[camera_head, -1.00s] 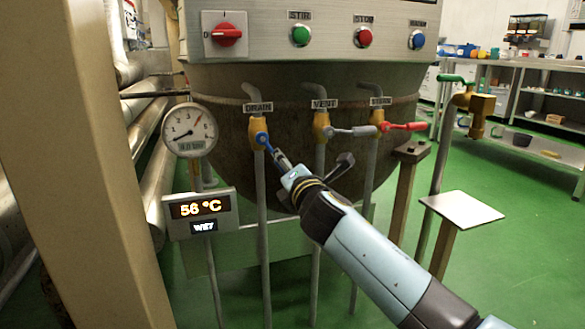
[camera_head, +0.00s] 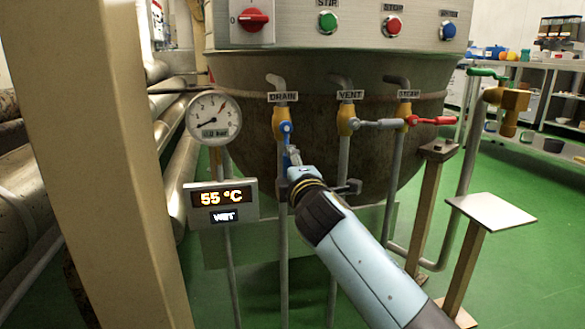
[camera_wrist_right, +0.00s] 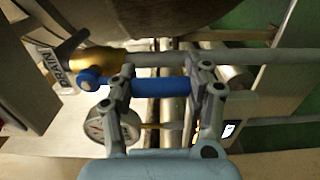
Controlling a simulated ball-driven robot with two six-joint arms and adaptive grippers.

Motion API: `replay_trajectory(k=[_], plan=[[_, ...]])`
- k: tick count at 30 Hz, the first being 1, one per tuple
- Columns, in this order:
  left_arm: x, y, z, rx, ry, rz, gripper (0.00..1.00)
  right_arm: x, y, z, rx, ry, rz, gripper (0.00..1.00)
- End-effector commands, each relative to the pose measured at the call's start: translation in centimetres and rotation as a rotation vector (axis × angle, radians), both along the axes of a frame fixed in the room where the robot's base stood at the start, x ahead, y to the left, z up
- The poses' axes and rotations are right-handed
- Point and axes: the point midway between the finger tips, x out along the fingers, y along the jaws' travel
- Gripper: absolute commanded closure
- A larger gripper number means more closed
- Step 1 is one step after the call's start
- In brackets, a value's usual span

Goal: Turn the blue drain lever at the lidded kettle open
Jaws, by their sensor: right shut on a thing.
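The blue drain lever (camera_head: 287,131) sits on the brass valve (camera_head: 280,118) under the DRAIN label (camera_head: 283,97), on the kettle's (camera_head: 330,80) front. It hangs nearly straight down, roughly in line with the drain pipe. My right gripper (camera_head: 294,158) comes from the lower right and is shut on the lever's lower part. In the right wrist view the blue lever (camera_wrist_right: 158,87) lies between the two fingers of my right gripper (camera_wrist_right: 165,82). The arm and gripper partly cover the lever's end in the head view. The kettle's lid is out of view. My left gripper is not in view.
To the right are the grey VENT lever (camera_head: 380,124) and a red lever (camera_head: 435,120). A beige post (camera_head: 95,150) rises at left. A small plate (camera_head: 492,211) stands at right.

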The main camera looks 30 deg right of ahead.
Motion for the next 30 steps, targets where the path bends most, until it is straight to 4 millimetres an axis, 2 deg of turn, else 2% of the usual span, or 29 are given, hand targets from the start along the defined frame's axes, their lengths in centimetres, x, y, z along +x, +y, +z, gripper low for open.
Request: replay_trajectory(k=[12,13,15,18,26,30], plan=[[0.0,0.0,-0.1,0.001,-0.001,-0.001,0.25,0.0,0.1,-0.2,0.013,0.002,-0.001,1.0],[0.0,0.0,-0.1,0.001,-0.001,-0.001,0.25,0.0,0.1,-0.2,0.013,0.002,-0.001,0.46],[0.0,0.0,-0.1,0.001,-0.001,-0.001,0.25,0.0,0.1,-0.2,0.012,0.001,-0.001,0.37],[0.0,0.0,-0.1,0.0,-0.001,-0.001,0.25,0.0,0.1,-0.1,0.01,0.001,0.0,0.25],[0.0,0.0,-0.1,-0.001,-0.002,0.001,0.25,-0.1,0.1,-0.1,0.008,0.0,0.0,0.25],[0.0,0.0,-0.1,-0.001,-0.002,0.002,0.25,-1.2,0.3,-0.2,0.009,0.001,0.0,0.25]])
